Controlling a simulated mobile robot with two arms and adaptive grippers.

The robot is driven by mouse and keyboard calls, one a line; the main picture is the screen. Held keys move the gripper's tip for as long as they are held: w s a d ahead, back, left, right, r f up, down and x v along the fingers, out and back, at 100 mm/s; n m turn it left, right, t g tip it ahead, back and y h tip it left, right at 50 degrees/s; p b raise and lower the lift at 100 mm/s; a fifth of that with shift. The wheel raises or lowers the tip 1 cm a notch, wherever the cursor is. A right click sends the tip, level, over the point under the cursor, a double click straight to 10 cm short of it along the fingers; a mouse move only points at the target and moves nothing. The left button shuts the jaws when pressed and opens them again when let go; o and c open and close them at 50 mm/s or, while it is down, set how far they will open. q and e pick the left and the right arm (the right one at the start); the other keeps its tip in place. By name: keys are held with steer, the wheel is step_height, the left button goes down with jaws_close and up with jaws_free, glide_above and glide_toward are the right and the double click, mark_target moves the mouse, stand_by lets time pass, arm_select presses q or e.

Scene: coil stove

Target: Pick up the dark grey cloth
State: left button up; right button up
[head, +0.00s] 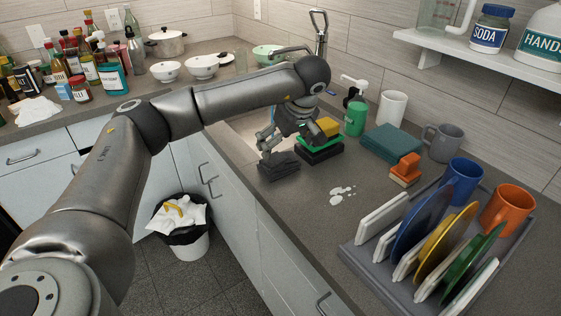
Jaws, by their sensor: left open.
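The dark grey cloth (278,167) lies folded on the counter by the sink's near corner, close to the counter's front edge. My left gripper (290,143) is open, just above and behind the cloth. Its fingers point down, and one finger is close to the cloth's back edge. I cannot tell whether it touches. A yellow and green sponge (324,127) sits on a black holder (319,155) just right of the cloth, partly hidden by the gripper. My right gripper is not in view.
A spill (342,196) lies right of the cloth on otherwise clear counter. A dish rack (352,254) with plates and mugs stands front right.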

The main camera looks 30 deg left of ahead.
mark_target(279, 158)
arm_select(q)
steer(key=x, duration=0.2)
steer(key=shift+a+f, duration=0.15)
steer(key=shift+f, duration=0.15)
steer(key=shift+w+a+f+p, duration=0.2)
steer(key=shift+a+f+p, duration=0.1)
steer(key=shift+f, duration=0.25)
steer(key=p+x, duration=0.1)
steer(key=x, duration=0.3)
steer(key=shift+w+a+f, duration=0.1)
steer(key=shift+w+f, duration=0.1)
steer(key=shift+f, duration=0.1)
steer(key=shift+c, duration=0.9)
steer(key=c, duration=0.6)
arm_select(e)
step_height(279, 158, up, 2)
arm_select(q)
steer(key=shift+r, duration=0.1)
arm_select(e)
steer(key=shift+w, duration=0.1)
